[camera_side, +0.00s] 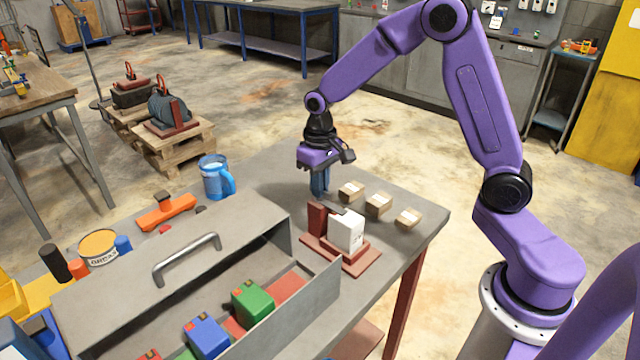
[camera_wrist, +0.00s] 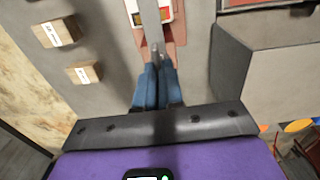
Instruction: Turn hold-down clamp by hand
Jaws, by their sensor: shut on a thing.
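A dark red fixture (camera_side: 365,260) stands on the grey bench with a white block (camera_side: 347,231) on it and a red upright beside the block. In the wrist view a grey bar, the hold-down clamp (camera_wrist: 151,22), runs over the white block (camera_wrist: 136,14) toward my fingers. My gripper (camera_side: 320,190) points down at the fixture's far side. Its blue fingers (camera_wrist: 158,72) are close together on the clamp's near end. In the side view the upright and block hide most of the clamp, so its contact with the fingers shows only in the wrist view.
Several small cardboard boxes (camera_side: 378,204) lie right of my gripper. A grey tray with a handle (camera_side: 187,260) holds green (camera_side: 252,302) and blue (camera_side: 207,337) blocks at the front. A blue mug (camera_side: 214,177) stands at the left. Bare bench lies between mug and fixture.

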